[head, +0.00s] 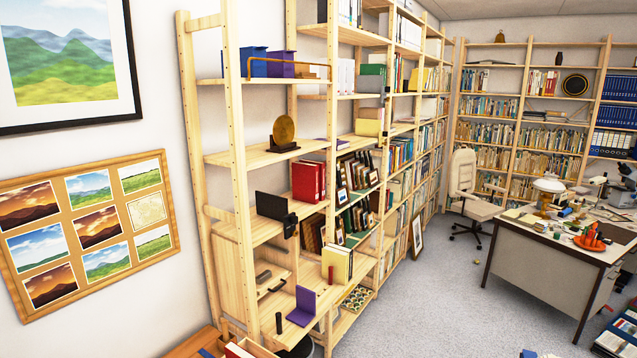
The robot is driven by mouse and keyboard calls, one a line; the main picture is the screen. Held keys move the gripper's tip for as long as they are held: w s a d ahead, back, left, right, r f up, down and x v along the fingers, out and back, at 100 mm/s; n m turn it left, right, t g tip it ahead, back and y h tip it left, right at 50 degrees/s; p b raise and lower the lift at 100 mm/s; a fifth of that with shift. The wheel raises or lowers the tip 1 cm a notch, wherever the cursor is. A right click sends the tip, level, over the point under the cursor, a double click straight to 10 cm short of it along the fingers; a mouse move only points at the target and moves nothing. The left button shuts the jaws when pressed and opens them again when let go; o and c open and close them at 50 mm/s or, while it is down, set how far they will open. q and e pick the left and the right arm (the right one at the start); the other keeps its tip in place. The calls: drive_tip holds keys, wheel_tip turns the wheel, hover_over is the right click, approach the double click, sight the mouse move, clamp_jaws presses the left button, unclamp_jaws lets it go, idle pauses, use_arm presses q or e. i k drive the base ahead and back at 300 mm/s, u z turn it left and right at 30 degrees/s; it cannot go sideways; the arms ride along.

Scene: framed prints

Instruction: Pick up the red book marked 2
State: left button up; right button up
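Red books or binders (308,181) stand upright side by side on a middle shelf of the near wooden bookcase. Their spine markings are too small to read, so I cannot tell which one carries a 2. A reddish spine (236,350) also shows at the bottom edge, in or on a wooden box, mostly cut off by the frame. Neither of my grippers shows in the head view.
The wooden bookcase (232,158) holds a black bookend (271,206), a purple bookend (302,306), yellow books (337,263) and a bronze disc (283,131). A cluttered desk (540,258) and a white chair (470,195) stand right. Grey carpet (425,300) between is mostly clear.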

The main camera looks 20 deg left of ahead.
sight(305, 175)
drive_tip(key=i, duration=2.95)
drive_tip(key=u, duration=1.85)
